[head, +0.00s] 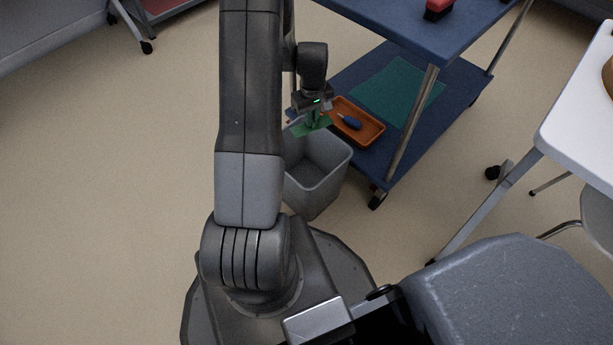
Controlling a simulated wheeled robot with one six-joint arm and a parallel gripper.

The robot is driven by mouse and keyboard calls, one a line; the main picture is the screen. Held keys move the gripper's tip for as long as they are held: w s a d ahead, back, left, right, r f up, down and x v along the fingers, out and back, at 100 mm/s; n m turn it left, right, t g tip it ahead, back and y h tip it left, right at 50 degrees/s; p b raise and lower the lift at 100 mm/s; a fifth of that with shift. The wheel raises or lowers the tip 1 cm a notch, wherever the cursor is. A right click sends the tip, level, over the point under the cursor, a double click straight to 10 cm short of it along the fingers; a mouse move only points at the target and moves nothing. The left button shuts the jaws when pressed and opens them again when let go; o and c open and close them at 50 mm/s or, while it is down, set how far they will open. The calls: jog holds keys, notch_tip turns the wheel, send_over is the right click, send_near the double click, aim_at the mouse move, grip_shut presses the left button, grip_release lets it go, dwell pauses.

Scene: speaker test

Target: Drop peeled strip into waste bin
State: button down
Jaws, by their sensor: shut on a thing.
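The peeled strip (304,129) is a flat green piece. My gripper (314,116) is shut on it and holds it over the far part of the waste bin's opening. The waste bin (316,185) is a grey open box on the floor, beside the blue cart. Its left side is partly hidden behind my arm. The inside that shows looks empty, but its full depth is hidden. The fingertips are small in the head view and partly merge with the green strip.
The blue cart (445,128) stands right of the bin. Its lower shelf holds an orange tray (371,134) with a blue-handled tool (350,122) and a green mat (398,88). A red-and-black object (438,9) sits on the top shelf. A white table (585,125) is at right. Floor at left is clear.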

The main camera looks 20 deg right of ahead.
notch_tip(320, 180, down, 6)
jog(key=b, duration=0.3)
jog(key=shift+r+b, duration=0.2)
jog(key=shift+b, duration=0.15)
jog(key=c, duration=1.5)
grip_release()
jog(key=shift+o, duration=0.2)
notch_tip(320, 180, up, 14)
jog(key=p, duration=0.5)
jog(key=shift+f, duration=0.1)
